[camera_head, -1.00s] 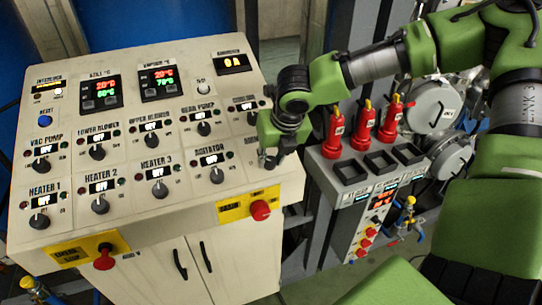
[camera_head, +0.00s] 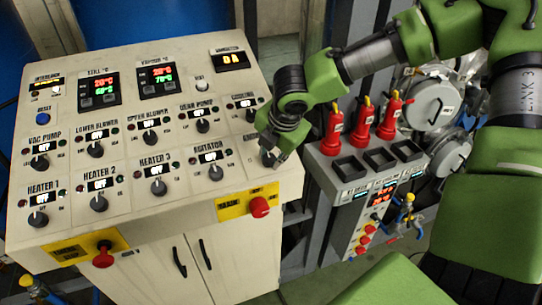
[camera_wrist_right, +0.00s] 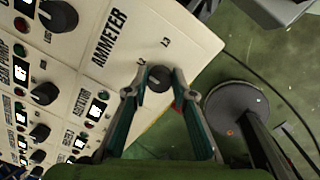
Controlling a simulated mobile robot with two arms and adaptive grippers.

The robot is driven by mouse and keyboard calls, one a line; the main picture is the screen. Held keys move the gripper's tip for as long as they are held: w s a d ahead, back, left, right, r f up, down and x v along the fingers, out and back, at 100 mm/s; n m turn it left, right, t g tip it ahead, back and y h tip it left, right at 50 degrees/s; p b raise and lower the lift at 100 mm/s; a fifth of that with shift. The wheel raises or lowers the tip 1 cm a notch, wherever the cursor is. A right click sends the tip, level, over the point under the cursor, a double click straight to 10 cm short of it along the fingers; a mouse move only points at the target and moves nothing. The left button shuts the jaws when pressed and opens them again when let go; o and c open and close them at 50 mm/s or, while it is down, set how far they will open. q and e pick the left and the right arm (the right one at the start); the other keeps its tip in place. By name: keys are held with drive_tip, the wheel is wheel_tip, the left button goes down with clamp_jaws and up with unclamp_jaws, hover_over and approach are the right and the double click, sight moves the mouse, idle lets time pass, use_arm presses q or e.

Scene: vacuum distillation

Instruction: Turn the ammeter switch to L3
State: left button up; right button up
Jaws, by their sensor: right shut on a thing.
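The ammeter switch (camera_wrist_right: 158,78) is a round black knob on the white panel, under the AMMETER label in the right wrist view. A mark reading L3 (camera_wrist_right: 165,43) lies beyond the knob, and another mark sits nearer to its left. Which mark the knob points at is hard to tell. My right gripper (camera_wrist_right: 157,86) has one finger on each side of the knob and is shut on it. In the head view my right gripper (camera_head: 270,152) is at the panel's right edge, largely covering the switch. My left gripper is not in view.
The control panel (camera_head: 135,215) carries several other knobs close to the left, including the agitator knob (camera_head: 215,174). A red button (camera_head: 259,207) on a yellow plate is just below my gripper. Red-handled devices (camera_head: 362,125) stand to the right. An orange-lit display (camera_head: 232,60) is at the top.

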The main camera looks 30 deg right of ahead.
drive_tip(key=m+b, duration=0.1)
drive_tip(key=m, duration=0.4)
drive_tip(key=shift+f+m+b, duration=0.1)
drive_tip(key=shift+m+b, duration=0.2)
drive_tip(key=shift+m, duration=0.1)
drive_tip(key=m+b, duration=0.1)
drive_tip(key=m, duration=0.4)
drive_tip(key=shift+a+b, duration=0.1)
drive_tip(key=shift+b, duration=0.25)
drive_tip(key=shift+m, duration=0.4)
drive_tip(key=o, duration=1.1)
drive_tip(key=shift+s, duration=0.1)
drive_tip(key=v, duration=1.2)
drive_tip(key=shift+a, duration=0.25)
drive_tip(key=shift+d, duration=0.1)
